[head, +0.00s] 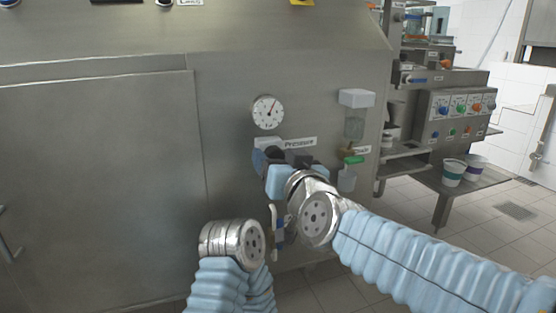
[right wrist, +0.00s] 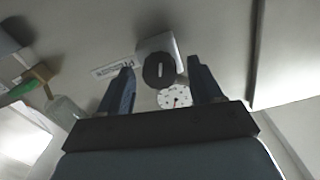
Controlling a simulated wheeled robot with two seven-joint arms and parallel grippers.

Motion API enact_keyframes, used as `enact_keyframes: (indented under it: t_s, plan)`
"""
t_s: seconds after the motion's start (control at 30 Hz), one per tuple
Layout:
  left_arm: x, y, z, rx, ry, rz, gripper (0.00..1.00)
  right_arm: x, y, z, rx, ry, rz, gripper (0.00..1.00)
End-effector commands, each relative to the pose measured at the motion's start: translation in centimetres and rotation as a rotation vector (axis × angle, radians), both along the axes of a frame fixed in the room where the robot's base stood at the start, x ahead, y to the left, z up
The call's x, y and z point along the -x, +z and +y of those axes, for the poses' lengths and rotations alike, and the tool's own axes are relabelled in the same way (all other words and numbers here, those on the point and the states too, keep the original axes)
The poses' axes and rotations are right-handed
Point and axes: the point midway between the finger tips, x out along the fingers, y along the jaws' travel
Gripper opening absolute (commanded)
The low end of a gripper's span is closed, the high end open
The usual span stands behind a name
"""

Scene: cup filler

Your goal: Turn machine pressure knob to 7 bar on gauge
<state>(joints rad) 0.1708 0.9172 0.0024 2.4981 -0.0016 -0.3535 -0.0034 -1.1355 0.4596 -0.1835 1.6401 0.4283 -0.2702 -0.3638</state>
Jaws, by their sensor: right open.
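The black pressure knob (right wrist: 158,70) has a white mark and sits on a pale block below the gauge, beside the "Pressure" label (head: 300,143). My right gripper (right wrist: 160,66) is open, with one finger on each side of the knob and visible gaps. In the head view it hides most of the knob. My left gripper's jaws are not clearly visible.
A filter unit (head: 355,118) with a green-handled valve (head: 354,160) is on the machine to the right of the knob. My left wrist is low in front of the machine, close to my right arm. Cups (head: 453,172) stand on a shelf at the right.

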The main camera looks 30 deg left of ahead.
Motion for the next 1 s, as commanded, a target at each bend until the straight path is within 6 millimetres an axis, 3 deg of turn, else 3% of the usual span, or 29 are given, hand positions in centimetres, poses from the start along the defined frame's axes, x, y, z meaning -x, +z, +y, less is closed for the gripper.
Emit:
enact_keyframes:
  t_s: [0.17, 0.53, 1.0]
  plan:
    - [0.00, 0.00, 0.00, 0.000, 0.000, 0.000, 0.00, 0.02, -0.02, -0.01, 0.000, 0.000, 0.000, 0.63]
    - [0.00, 0.00, 0.00, 0.000, 0.000, 0.000, 0.00, 0.04, -0.03, -0.02, 0.000, 0.000, 0.000, 0.09]
    - [0.00, -0.02, 0.00, 0.000, 0.000, 0.000, 0.00, -0.03, -0.05, -0.08, -0.096, -0.001, 0.113, 0.09]
